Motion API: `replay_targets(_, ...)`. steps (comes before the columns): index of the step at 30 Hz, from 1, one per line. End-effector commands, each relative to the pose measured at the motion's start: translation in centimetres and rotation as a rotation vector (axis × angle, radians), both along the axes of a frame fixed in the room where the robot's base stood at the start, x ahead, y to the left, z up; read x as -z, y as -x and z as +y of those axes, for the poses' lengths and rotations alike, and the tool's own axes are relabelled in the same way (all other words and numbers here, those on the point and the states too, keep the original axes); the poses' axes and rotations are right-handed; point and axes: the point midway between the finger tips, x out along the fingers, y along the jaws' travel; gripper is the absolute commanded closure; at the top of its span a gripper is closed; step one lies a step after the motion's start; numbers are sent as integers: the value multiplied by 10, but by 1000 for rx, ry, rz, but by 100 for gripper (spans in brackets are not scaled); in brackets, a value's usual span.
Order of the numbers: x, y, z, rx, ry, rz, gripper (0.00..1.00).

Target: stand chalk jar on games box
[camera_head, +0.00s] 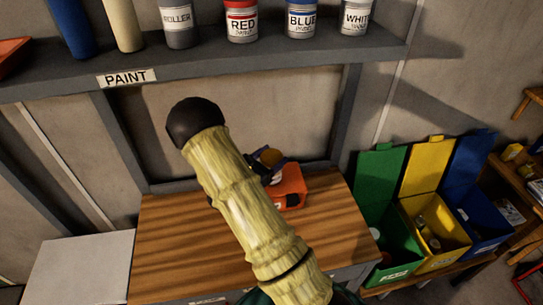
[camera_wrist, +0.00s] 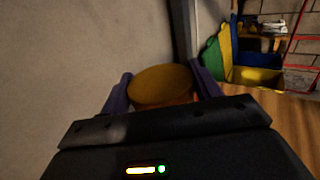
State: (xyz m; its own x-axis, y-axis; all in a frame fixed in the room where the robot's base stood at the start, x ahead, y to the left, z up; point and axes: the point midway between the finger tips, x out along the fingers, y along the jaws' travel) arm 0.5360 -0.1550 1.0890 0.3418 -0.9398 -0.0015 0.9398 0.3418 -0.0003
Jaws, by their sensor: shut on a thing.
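The chalk jar shows its round orange-brown lid between my fingers in the wrist view (camera_wrist: 160,84); a small part of it shows in the head view (camera_head: 269,157). My gripper (camera_head: 265,166) has its two purple fingers on either side of the jar, shut on it, also in the wrist view (camera_wrist: 162,92). The jar looks upright. An orange box (camera_head: 291,188), likely the games box, lies on the wooden top just by the gripper, partly hidden by my arm. I cannot tell whether the jar touches the box.
The wooden cabinet top (camera_head: 165,235) is clear left and right of my arm. A grey shelf (camera_head: 200,68) with paint tins hangs above the back. Green (camera_head: 392,240), yellow (camera_head: 435,225) and blue (camera_head: 485,222) open bins stand to the right. A white surface (camera_head: 85,265) is at left.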

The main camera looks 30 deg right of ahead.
Motion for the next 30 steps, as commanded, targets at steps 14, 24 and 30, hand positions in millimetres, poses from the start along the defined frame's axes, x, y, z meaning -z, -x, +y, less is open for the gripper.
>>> replay_targets(14,4,0,0,1,1,-1,25)
replay_targets(24,3,0,0,0,1,-1,15)
replay_targets(30,3,2,9,-3,0,0,15)
